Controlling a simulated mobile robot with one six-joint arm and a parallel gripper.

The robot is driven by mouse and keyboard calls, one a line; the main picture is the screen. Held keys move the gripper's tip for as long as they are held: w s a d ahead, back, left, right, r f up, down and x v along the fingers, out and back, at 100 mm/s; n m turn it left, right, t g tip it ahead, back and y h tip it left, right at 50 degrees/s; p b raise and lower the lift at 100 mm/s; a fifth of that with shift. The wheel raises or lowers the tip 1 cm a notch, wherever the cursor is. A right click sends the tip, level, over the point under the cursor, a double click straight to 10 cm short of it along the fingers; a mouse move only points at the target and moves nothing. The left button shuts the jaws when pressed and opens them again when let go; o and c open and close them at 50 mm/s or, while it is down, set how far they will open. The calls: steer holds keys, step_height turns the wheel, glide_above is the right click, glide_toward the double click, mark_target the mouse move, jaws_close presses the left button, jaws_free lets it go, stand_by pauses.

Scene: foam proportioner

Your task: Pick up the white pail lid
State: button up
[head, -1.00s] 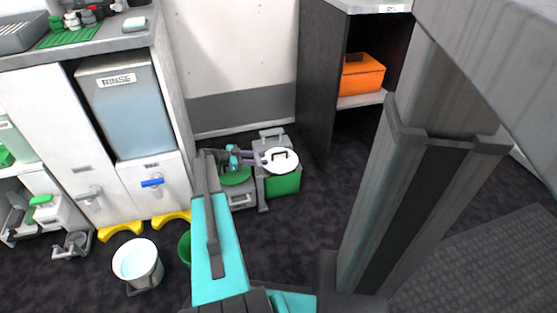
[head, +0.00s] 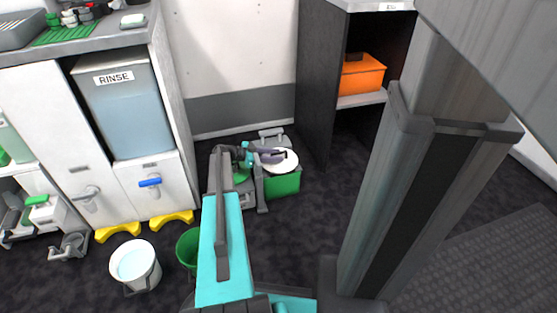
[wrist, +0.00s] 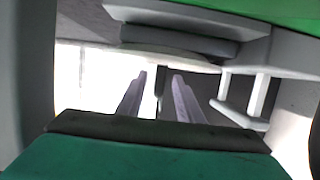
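The white pail lid (head: 290,165) sits on top of a green pail (head: 284,186) in the head view. It has a dark upright handle, now partly covered by my gripper. My gripper (head: 279,155) is over the lid, its fingers reaching the handle from the left. In the wrist view, the two grey fingers (wrist: 160,82) are apart, with a narrow dark piece, apparently the lid's handle, between them. The white lid (wrist: 98,88) shows behind the fingers. Whether the fingers touch the handle cannot be told.
A grey cart or frame (head: 261,187) stands beside the pail. A white bucket (head: 135,266) and another green bucket (head: 187,248) stand on the floor at left. A dark shelf with an orange box (head: 362,76) is at right. Floor in front of the pail is clear.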

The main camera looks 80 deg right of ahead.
mark_target(283, 153)
steer(key=shift+s, duration=0.1)
steer(key=shift+r+b+x, duration=0.2)
steer(key=shift+b+x, duration=0.2)
steer(key=shift+x, duration=0.5)
steer(key=shift+r+b+x, duration=0.2)
steer(key=shift+b+x, duration=0.15)
steer(key=shift+x, duration=0.5)
steer(key=shift+r+b+x, duration=0.2)
steer(key=shift+b+x, duration=0.2)
steer(key=shift+x, duration=0.5)
steer(key=shift+s, duration=0.15)
jaws_close()
